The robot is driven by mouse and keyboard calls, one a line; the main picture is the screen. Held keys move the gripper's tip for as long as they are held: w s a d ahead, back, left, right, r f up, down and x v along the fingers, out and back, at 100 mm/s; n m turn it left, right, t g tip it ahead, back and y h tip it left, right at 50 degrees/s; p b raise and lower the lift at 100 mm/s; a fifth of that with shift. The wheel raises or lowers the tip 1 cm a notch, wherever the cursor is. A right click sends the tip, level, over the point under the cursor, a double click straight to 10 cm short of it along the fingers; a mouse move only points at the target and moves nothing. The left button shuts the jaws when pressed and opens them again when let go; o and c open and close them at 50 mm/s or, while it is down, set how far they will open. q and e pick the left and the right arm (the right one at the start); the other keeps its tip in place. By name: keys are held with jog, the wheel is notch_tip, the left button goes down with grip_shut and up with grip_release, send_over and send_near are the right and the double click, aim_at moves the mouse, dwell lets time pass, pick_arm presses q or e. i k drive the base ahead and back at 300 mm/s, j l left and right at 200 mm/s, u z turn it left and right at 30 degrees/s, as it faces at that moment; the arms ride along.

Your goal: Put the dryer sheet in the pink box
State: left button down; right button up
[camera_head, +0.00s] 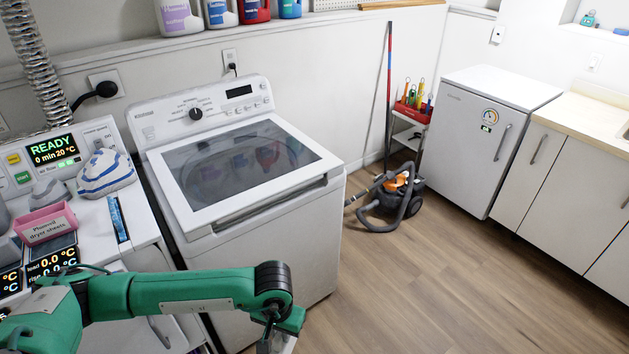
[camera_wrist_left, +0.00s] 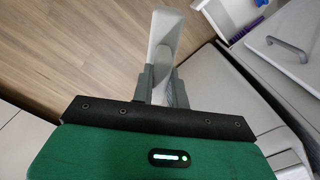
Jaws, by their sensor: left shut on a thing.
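The pink box (camera_head: 45,223), labelled as dryer sheets, sits on top of the control machine at the left of the head view. My left gripper (camera_head: 272,343) is at the bottom of the head view, in front of the washer, well to the right of the box and lower. In the wrist view my left gripper (camera_wrist_left: 162,88) is shut on a thin white sheet, the dryer sheet (camera_wrist_left: 165,32), which sticks out beyond the fingertips above the floor. My right gripper is not in view.
A white washer (camera_head: 230,190) with its lid down stands right of the box. A striped cloth bundle (camera_head: 105,173) lies behind the box. Farther right are a vacuum cleaner (camera_head: 390,198), a small white fridge-like cabinet (camera_head: 470,140) and a counter (camera_head: 590,120). The wooden floor between is free.

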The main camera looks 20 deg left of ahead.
aim_at(52, 233)
jog(key=i+l+u, duration=0.1)
jog(key=i+u, duration=0.15)
jog(key=u, duration=0.15)
jog(key=i+l+u, duration=0.2)
jog(key=u, duration=0.2)
jog(key=i+l+u, duration=0.2)
jog(key=u, duration=0.2)
jog(key=i+l+u, duration=0.1)
jog(key=l+u, duration=0.3)
